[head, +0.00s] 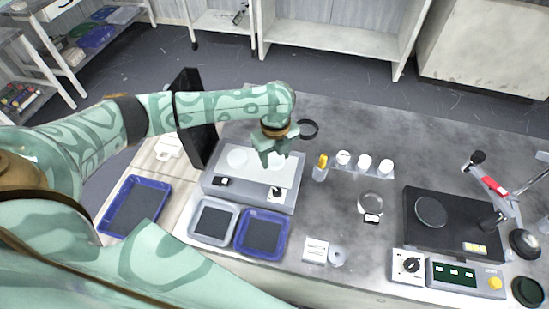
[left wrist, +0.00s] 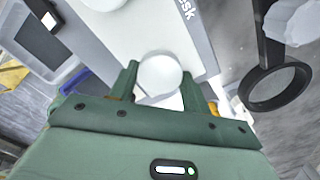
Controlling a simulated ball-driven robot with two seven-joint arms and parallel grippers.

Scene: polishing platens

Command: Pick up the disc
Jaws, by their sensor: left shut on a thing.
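My left gripper (head: 273,156) is above the right part of a pale polishing machine (head: 250,197), pointing down. In the left wrist view the fingers of my left gripper (left wrist: 160,84) are on either side of a white round disc (left wrist: 160,73) and shut on it. The disc's lower edge is close to the gripper body. In the head view the gripper mostly hides the disc. I cannot tell whether the disc touches the machine's top. A second white round piece (head: 237,157) lies on the machine to the left of my gripper. My right gripper is not in view.
A grey tray (head: 197,231) and a blue tray (head: 243,250) stand in front of the machine. A black ring (head: 316,129) lies behind right. A yellow-topped bottle (head: 320,172) and white-capped jars (head: 364,161) stand to the right. A black monitor (head: 186,95) is behind my forearm.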

